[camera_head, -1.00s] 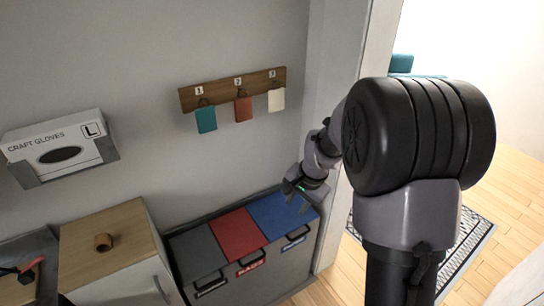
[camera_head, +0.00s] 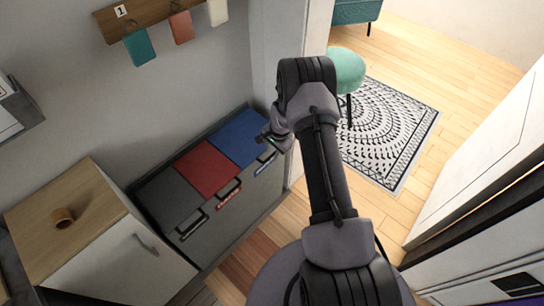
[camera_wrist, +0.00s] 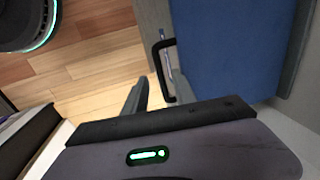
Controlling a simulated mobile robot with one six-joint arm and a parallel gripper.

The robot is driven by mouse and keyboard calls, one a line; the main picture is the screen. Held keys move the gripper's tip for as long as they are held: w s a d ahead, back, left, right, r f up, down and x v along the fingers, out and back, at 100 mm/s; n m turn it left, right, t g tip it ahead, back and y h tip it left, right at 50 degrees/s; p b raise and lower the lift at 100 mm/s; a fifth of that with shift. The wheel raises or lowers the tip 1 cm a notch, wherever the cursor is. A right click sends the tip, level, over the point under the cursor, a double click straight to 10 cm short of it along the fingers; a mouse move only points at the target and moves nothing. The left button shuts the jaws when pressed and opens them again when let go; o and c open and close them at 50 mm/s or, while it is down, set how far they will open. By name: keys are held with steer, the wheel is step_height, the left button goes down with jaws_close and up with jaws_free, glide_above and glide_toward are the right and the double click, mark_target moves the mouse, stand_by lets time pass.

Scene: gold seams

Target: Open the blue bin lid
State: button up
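The blue bin lid (camera_head: 240,138) lies flat and closed at the right end of a row of three lids. It fills the upper right of the wrist view (camera_wrist: 228,48). Its black loop handle (camera_wrist: 160,62) sticks out from the front edge. My gripper (camera_wrist: 160,90) is open, its two grey fingers apart, with the lower end of the handle showing in the gap between them. I cannot tell whether the fingers touch the handle. In the head view my gripper (camera_head: 270,138) is at the right front of the blue lid, partly hidden by my arm.
A red lid (camera_head: 207,168) and a dark grey lid (camera_head: 168,200) lie closed to the left. Hooks with coloured tags hang above. A green stool (camera_head: 346,68) and patterned rug (camera_head: 385,130) lie beyond the doorway.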

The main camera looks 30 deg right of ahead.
steer(key=shift+w+f, duration=0.2)
steer(key=shift+f, duration=0.45)
jaws_close()
stand_by(1.0)
